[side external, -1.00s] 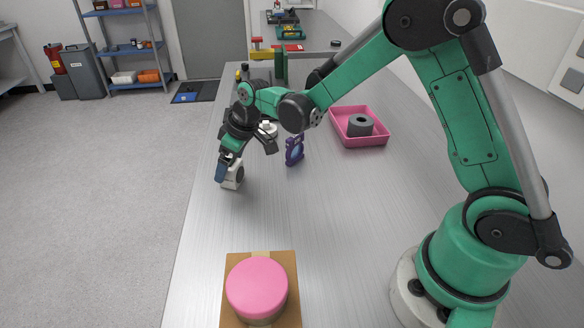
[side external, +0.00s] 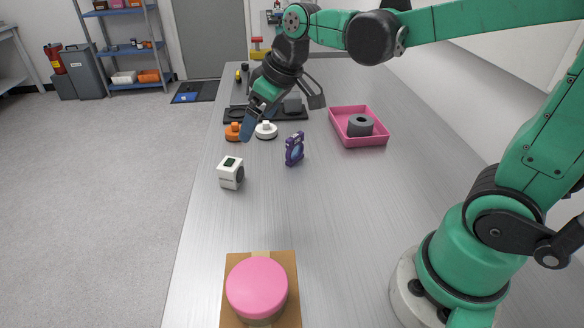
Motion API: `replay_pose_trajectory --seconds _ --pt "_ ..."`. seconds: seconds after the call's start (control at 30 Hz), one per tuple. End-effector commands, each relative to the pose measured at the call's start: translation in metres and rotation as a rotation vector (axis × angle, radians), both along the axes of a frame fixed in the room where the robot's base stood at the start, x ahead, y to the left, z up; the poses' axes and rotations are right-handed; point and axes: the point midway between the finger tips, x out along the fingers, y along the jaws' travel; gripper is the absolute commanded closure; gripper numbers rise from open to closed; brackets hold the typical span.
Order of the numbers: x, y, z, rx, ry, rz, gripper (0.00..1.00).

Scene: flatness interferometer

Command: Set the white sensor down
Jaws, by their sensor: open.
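The white sensor (side external: 230,173) is a small white block with a dark square on top and a dark round spot on one side. It stands on the bare metal bench (side external: 255,215), left of the purple stand, with nothing touching it. My gripper (side external: 280,121) is open and empty, above and behind the sensor and clear of it. One blue-tipped finger (side external: 252,122) hangs near an orange knob-like piece; I cannot tell its height above the bench.
A purple ring-shaped stand (side external: 295,149) is right of the sensor. Orange (side external: 233,132) and white (side external: 266,131) round pieces sit behind. A pink tray (side external: 372,140) holds a grey ring (side external: 360,125). A pink-topped disc (side external: 257,287) rests on a brown board in front.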

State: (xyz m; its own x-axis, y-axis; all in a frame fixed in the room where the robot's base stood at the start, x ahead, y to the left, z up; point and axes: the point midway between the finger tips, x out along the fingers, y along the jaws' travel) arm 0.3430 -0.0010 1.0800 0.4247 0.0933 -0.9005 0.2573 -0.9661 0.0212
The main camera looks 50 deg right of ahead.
Motion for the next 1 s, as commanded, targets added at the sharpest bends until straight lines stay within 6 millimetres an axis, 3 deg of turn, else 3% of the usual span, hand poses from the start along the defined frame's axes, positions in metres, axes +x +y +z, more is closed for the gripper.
replay_pose_trajectory --seconds 0.1,0.33,0.5,1.0 --pt "-0.035 0.002 0.002 0.006 -0.052 -0.090 0.08" --pt "-0.077 0.002 -0.010 0.032 -0.141 -0.224 0.08" --pt "-0.086 0.001 -0.016 0.043 -0.167 -0.257 0.08" --pt "-0.086 0.001 -0.016 0.044 -0.168 -0.259 0.08"
